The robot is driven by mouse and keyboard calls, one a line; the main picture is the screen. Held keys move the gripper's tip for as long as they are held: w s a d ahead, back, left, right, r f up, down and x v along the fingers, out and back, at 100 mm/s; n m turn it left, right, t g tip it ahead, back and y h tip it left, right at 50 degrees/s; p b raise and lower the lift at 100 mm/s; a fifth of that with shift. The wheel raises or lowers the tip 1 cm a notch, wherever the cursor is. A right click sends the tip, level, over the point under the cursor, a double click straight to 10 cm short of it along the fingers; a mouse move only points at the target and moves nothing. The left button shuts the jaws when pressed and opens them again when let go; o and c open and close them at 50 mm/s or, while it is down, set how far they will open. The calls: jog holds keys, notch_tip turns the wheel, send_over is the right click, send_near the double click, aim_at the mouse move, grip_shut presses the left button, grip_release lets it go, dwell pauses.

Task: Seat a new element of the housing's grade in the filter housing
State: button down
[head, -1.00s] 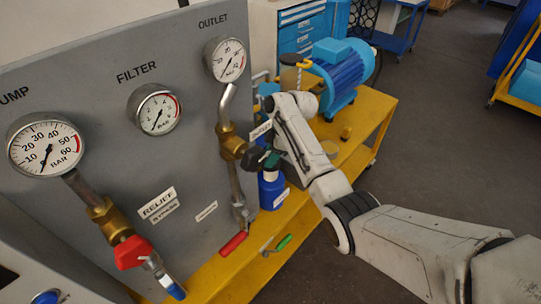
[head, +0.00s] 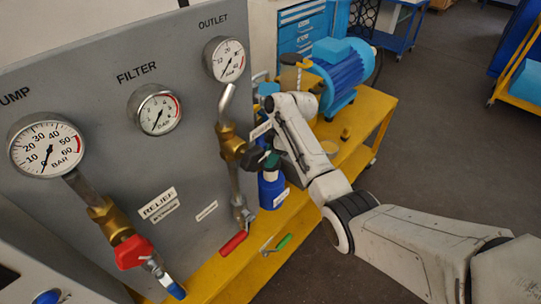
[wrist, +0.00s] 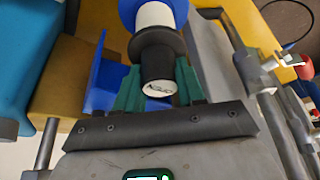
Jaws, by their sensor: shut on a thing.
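In the head view, my gripper (head: 265,158) is just above a blue vessel (head: 272,190) with a white label, beside the grey panel. The element is mostly hidden there.
The grey panel (head: 90,110) carries gauges, brass fittings and valves with red, blue and green handles close to my arm. A blue motor (head: 337,75) stands behind on the yellow bench (head: 375,115). Open floor lies to the right.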

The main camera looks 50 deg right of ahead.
aim_at(270, 170)
jog(key=shift+f+b, duration=2.55)
jog(key=shift+f, duration=0.9)
jog(key=c, duration=0.6)
grip_release()
jog(key=v, duration=1)
jog(key=shift+r, duration=0.35)
